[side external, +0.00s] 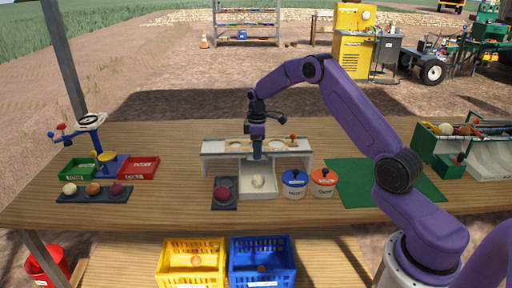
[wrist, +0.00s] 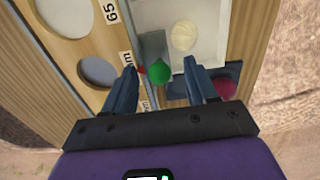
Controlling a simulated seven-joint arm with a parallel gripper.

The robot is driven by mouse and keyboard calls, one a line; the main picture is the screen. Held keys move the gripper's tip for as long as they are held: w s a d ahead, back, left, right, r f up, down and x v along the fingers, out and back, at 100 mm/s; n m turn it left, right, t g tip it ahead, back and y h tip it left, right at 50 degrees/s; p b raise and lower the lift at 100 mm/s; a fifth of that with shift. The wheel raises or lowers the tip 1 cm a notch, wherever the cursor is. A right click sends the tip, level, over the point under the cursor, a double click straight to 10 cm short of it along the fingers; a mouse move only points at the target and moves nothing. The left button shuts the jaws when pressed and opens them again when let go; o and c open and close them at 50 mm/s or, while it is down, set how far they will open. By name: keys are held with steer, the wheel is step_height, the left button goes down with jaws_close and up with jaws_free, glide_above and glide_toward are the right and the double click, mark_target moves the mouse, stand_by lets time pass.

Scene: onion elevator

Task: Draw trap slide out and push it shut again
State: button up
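A white box with a wooden top (side external: 213,146) stands mid-table; its top has round holes, one marked 65 in the wrist view. My gripper (side external: 257,156) points down at its front. In the wrist view, a green round knob (wrist: 158,72) sits between my two open fingers, seemingly not pinched. It looks like the trap slide's handle, but the slide itself I cannot make out. A small red part (wrist: 142,70) shows beside the left finger. A pale onion (side external: 258,181) lies in the white tray (side external: 246,194) below, also in the wrist view (wrist: 185,35).
A dark tray (side external: 224,206) with a red onion (side external: 222,193) is left of the white tray. Blue-lidded (side external: 294,190) and orange-lidded (side external: 323,190) pots stand close on the right. A green mat (side external: 350,180) lies beyond them.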

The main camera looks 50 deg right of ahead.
steer(key=shift+r, duration=0.15)
steer(key=shift+r, duration=2.85)
